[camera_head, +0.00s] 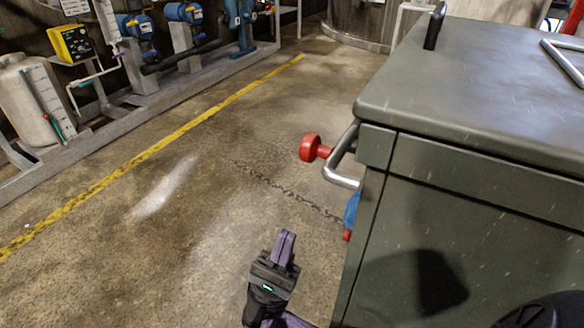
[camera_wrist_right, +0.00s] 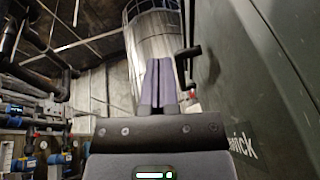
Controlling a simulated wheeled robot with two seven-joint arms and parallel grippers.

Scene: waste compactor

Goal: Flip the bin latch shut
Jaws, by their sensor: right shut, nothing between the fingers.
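The bin (camera_head: 455,200) is a large grey-green metal box with a closed-looking lid (camera_head: 480,85), at the right of the head view. A silver bar (camera_head: 343,160) and a round red knob (camera_head: 310,148) stick out from its left side near the lid's edge. I cannot tell for sure which part is the latch. My right gripper (camera_head: 285,246) is shut and empty, below and left of the knob, apart from the bin. In the right wrist view its purple fingers (camera_wrist_right: 161,82) point up alongside the bin's wall (camera_wrist_right: 255,80); a black bar (camera_wrist_right: 188,53) juts out beyond them. My left gripper is out of view.
A black upright handle (camera_head: 435,25) stands on the lid. A blue part (camera_head: 352,208) shows low on the bin's left side. The concrete floor (camera_head: 215,190) left of the bin is clear. Blue pumps (camera_head: 183,12) and a pale tank (camera_head: 35,100) stand beyond the yellow line.

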